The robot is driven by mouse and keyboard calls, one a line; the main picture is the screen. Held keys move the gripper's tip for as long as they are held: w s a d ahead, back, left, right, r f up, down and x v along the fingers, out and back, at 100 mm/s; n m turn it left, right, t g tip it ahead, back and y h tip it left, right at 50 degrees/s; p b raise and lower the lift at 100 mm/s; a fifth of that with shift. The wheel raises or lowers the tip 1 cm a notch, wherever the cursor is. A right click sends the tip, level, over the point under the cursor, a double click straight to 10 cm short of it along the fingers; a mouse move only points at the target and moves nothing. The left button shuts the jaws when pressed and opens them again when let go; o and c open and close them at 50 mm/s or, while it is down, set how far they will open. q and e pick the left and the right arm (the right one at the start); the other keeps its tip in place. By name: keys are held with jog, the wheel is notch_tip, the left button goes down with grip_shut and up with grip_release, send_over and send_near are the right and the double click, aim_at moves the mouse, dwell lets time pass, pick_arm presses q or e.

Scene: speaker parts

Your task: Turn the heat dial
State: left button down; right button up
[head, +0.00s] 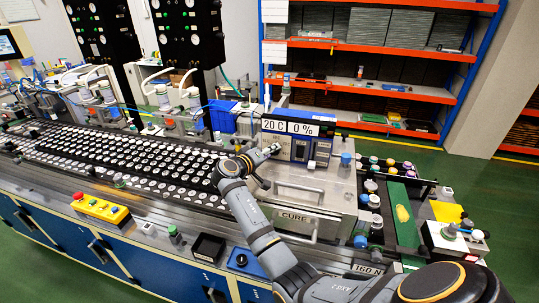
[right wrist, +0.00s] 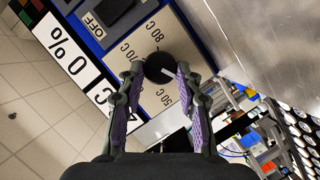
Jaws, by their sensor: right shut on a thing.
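The heat dial (right wrist: 159,68) is a round black knob with a white pointer line, set on a beige panel marked 50 C, 70 C and 80 C. In the right wrist view, my right gripper (right wrist: 160,75) has its purple-padded fingers on either side of the dial, shut on it. In the head view my right gripper (head: 270,152) reaches the front of the control box (head: 322,150) on top of the CURE oven (head: 300,190). The gripper hides the dial there. The box's display (head: 290,127) reads 20 C and 0 %. My left gripper is not in view.
A black switch marked OFF (right wrist: 92,24) is beside the dial panel. A long bed of small round parts (head: 120,160) lies left of the oven. A green strip (head: 405,215) and several jars stand to its right. Orange shelves (head: 400,92) stand behind.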

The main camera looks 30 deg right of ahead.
jog(key=m+t+y+b, duration=0.1)
jog(key=m+b, duration=0.1)
jog(key=b, duration=0.1)
jog(key=shift+s+d+m+b, duration=0.1)
jog(key=shift+s+m+b, duration=0.05)
jog(key=shift+m+b, duration=0.2)
jog(key=shift+d+r+m+t+y+b, duration=0.15)
jog(key=shift+m+t+y+b, duration=0.35)
jog(key=shift+m+b, duration=0.5)
jog(key=shift+r, duration=0.1)
jog(key=o, duration=1.2)
jog(key=shift+d, duration=0.1)
jog(key=shift+c, duration=0.2)
